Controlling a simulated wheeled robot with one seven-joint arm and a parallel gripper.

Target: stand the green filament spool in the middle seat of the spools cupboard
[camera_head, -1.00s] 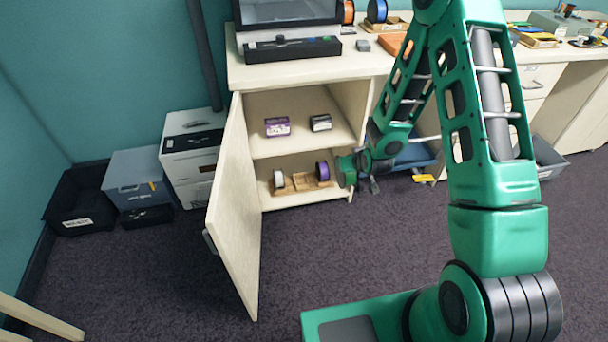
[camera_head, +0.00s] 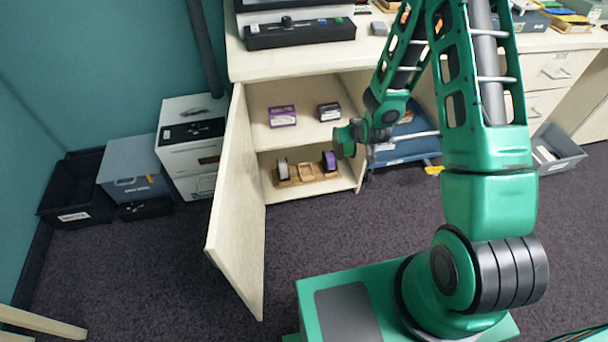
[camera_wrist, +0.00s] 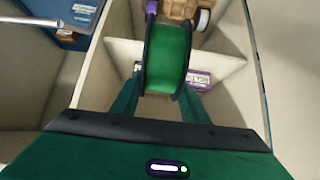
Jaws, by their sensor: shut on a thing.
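My gripper (camera_wrist: 156,105) is shut on the green filament spool (camera_wrist: 167,58), its dark rims upright between the fingers in the wrist view. In the head view my gripper (camera_head: 352,137) is at the open front of the spools cupboard (camera_head: 292,97), at its right side and about level with the middle shelf. The spool is hard to tell from my green gripper there. A wooden rack (camera_head: 307,174) sits on the lower shelf. A white spool (camera_head: 283,169) stands in its left seat and a purple spool (camera_head: 329,161) in its right seat. The middle seat looks empty.
The cupboard door (camera_head: 238,205) stands open at the left. Two small boxes, one purple (camera_head: 282,116) and one dark (camera_head: 329,112), are on the upper shelf. A blue bin (camera_head: 400,145) is right of the cupboard. The floor in front is clear.

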